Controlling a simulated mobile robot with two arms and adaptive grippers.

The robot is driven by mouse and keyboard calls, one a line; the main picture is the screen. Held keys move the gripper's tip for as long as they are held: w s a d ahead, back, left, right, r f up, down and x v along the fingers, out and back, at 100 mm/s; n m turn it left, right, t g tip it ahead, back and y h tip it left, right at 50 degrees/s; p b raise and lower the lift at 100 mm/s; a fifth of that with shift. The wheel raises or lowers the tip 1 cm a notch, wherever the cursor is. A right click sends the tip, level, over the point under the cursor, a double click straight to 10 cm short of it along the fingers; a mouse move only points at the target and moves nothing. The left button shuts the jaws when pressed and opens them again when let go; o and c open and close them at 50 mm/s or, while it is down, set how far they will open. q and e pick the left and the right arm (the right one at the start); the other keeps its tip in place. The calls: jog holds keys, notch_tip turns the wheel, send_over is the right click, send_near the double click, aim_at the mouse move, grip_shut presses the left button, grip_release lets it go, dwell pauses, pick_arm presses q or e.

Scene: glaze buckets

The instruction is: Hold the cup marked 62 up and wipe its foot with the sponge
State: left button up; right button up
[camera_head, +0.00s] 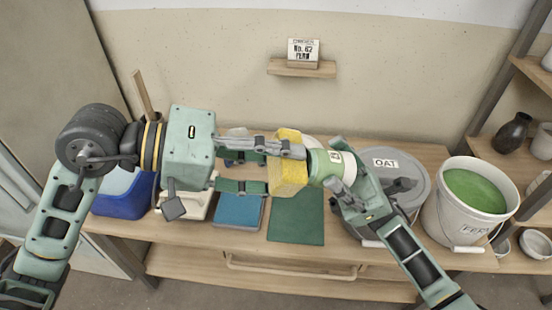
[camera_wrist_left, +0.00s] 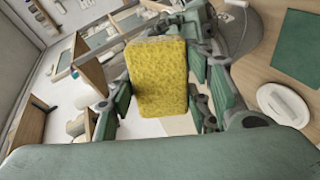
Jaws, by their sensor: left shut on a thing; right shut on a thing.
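My left gripper (camera_head: 284,168) is shut on a yellow sponge (camera_head: 290,178), held above the table. The sponge also shows between the fingers in the left wrist view (camera_wrist_left: 160,78). My right gripper (camera_head: 341,166) is shut on a cup (camera_head: 319,165), green with a pale part bearing a small tag whose number is too small to read. The cup is held up and tipped on its side, one end facing the sponge. Sponge and cup meet in the head view; I cannot tell whether they touch.
A green mat (camera_head: 297,222) and a blue-topped tray (camera_head: 238,211) lie below. A blue tub (camera_head: 122,203) stands left. A lidded OAT bucket (camera_head: 414,165) and an open FERN bucket (camera_head: 445,218) of green glaze stand right. A card (camera_head: 303,52) on the wall ledge reads No. 62 FERN.

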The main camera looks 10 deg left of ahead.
pick_arm(q)
jog(key=shift+w+d+f, duration=0.2)
jog(key=shift+d+f, duration=0.05)
jog(key=shift+d, duration=0.3)
dwell(1.6)
jog(key=shift+r, duration=0.1)
